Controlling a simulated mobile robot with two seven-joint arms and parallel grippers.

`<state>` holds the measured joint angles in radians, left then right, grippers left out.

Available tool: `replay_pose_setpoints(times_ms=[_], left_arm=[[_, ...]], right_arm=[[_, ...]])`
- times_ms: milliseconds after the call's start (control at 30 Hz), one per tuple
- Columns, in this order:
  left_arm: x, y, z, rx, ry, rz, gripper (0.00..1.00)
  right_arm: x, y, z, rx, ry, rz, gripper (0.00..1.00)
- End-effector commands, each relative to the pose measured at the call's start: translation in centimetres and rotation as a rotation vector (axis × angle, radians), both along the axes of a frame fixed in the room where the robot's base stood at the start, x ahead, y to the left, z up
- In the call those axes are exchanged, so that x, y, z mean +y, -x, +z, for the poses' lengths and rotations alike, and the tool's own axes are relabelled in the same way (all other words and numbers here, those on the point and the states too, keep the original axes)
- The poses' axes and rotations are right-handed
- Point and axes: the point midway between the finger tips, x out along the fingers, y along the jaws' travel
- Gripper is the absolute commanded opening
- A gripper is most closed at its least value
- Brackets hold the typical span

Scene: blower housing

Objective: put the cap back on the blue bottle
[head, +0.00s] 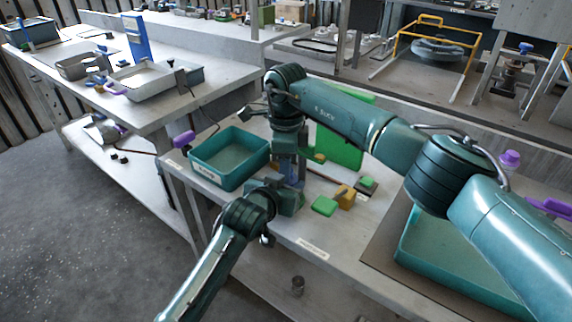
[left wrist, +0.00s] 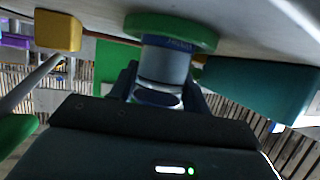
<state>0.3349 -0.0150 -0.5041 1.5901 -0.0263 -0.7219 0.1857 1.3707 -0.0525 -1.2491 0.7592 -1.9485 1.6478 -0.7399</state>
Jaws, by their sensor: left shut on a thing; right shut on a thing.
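The blue bottle (head: 293,172) stands near the table's left end, mostly hidden between my two grippers. In the left wrist view the bottle (left wrist: 165,65) appears upside down as a grey-blue cylinder against a green disc (left wrist: 172,30). My left gripper (head: 290,192) reaches in low from the front and is shut on the bottle. My right gripper (head: 289,150) points down directly above the bottle and is shut on the cap, which its fingers hide. I cannot tell whether the cap touches the bottle's neck.
A teal bin (head: 230,185) stands close left of the grippers. A green block (head: 324,206) and a yellow block (head: 345,197) lie to the right, with a green panel (head: 342,148) behind. A larger teal tray (head: 425,262) is at the right.

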Motion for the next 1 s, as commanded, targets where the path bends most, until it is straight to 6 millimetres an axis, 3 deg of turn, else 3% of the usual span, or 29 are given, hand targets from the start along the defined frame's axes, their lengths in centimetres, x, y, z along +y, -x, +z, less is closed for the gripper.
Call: replay_pose_setpoints(times_ms=[600, 767, 800, 1000], left_arm=[[-0.03, 0.05, -0.07, 0.002, 0.000, -0.001, 0.00], [-0.02, 0.04, -0.07, 0.002, 0.000, -0.001, 0.00], [-0.02, 0.04, -0.07, 0.002, 0.000, -0.001, 0.00], [-0.02, 0.04, -0.07, 0.002, -0.001, 0.000, 0.00]], right_arm=[[-0.11, -0.12, -0.03, -0.004, 0.000, -1.300, 0.02], [-0.12, -0.12, -0.04, -0.004, 0.000, -1.339, 0.02], [-0.12, -0.12, -0.04, -0.004, 0.000, -1.339, 0.30], [-0.09, -0.09, -0.04, -0.002, 0.000, -1.337, 0.46]])
